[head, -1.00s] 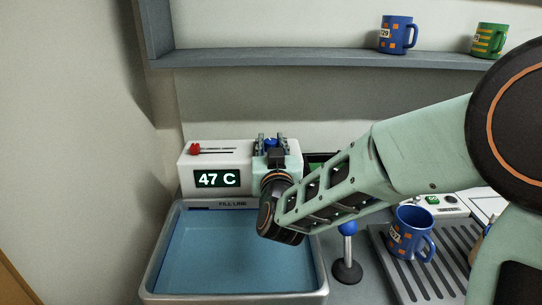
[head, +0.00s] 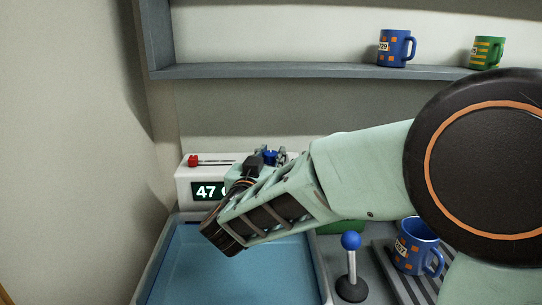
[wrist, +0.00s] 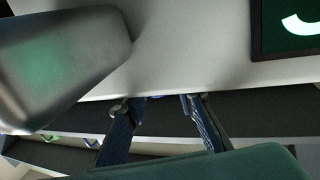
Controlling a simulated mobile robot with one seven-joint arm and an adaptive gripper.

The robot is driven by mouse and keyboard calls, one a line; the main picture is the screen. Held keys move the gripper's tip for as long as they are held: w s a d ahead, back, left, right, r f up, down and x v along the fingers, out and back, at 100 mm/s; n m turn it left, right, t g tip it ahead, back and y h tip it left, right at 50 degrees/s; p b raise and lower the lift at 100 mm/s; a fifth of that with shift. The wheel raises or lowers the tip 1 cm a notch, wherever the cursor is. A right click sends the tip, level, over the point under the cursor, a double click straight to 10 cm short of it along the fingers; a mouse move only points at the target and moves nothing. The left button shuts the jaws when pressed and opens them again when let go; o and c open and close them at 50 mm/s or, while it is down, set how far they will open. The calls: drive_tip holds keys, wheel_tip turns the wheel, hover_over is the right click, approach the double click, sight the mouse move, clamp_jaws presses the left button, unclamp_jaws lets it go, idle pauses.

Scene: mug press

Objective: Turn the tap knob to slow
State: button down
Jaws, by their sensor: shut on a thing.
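The white tap unit (head: 182,184) stands behind the blue basin. The blue tap knob (head: 270,156) shows on its top, between my fingertips. My gripper (head: 269,158) is shut on the knob, with my wrist slanting down toward the lower left. In the wrist view my two fingers (wrist: 158,100) reach the white housing (wrist: 190,55) with a gap between them. I cannot make out the knob in that view. The display (head: 206,191) reads 47, its right part hidden by my wrist. The knob's pointer and any setting marks cannot be seen.
A red slider (head: 193,160) sits at the unit's top left. The blue basin (head: 190,265) lies below my wrist. A blue-topped lever (head: 351,241) and a blue mug (head: 415,247) on a grooved tray stand right. A shelf (head: 260,71) with two mugs runs above.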

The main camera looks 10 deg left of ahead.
drive_tip(key=c, duration=1.6)
unclamp_jaws()
drive_tip(key=s, duration=1.2)
drive_tip(key=shift+a, duration=0.2)
